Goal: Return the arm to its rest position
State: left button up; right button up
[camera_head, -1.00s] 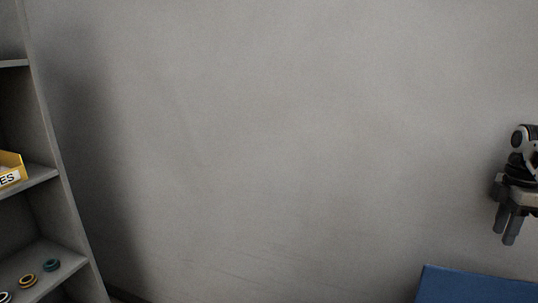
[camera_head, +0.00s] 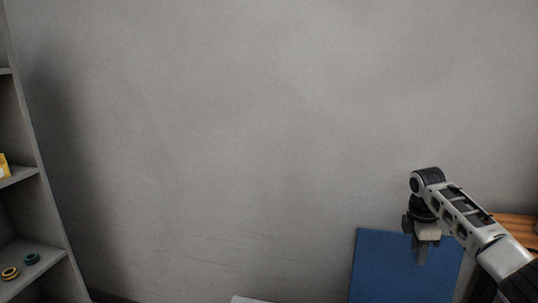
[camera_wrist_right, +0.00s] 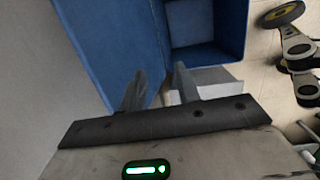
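My right arm (camera_head: 465,218) comes in from the right edge in the head view, a grey and black arm. Its gripper (camera_head: 421,258) hangs with the fingers down in front of a blue panel (camera_head: 381,265). In the right wrist view the two dark fingers of the right gripper (camera_wrist_right: 160,76) stand apart with nothing held between them. My left arm and gripper do not show in the head view.
A grey shelf (camera_head: 52,205) at the left holds a yellow ring (camera_head: 10,273), a teal ring (camera_head: 32,258) and a partly cut-off yellow bin (camera_head: 4,166). A wooden surface (camera_head: 518,226) lies at the right. The wrist view shows an open blue box (camera_wrist_right: 205,55). Bare wall fills the middle.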

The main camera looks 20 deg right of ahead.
jog(key=a+f+t, duration=0.2)
jog(key=a+f, duration=0.8)
jog(key=f, duration=0.2)
jog(key=s+a+f+m+t+y, duration=0.1)
jog(key=s+a+f, duration=0.25)
jog(key=a, duration=0.45)
jog(key=s+a+f+m+t+y, duration=0.1)
jog(key=s+a+f+t, duration=0.2)
jog(key=a, duration=0.5)
jog(key=s+a+f+m+y, duration=0.1)
jog(key=s+a+m+y, duration=0.1)
jog(key=s+a, duration=0.55)
jog(key=s+a+r+m+t+y+p, duration=0.1)
jog(key=s+a+r+m+t, duration=0.3)
jog(key=s+r+m, duration=0.2)
notch_tip(320, 180, up, 2)
jog(key=shift+s+a+r+t, duration=0.15)
jog(key=shift+s+t, duration=0.15)
jog(key=shift+s, duration=0.5)
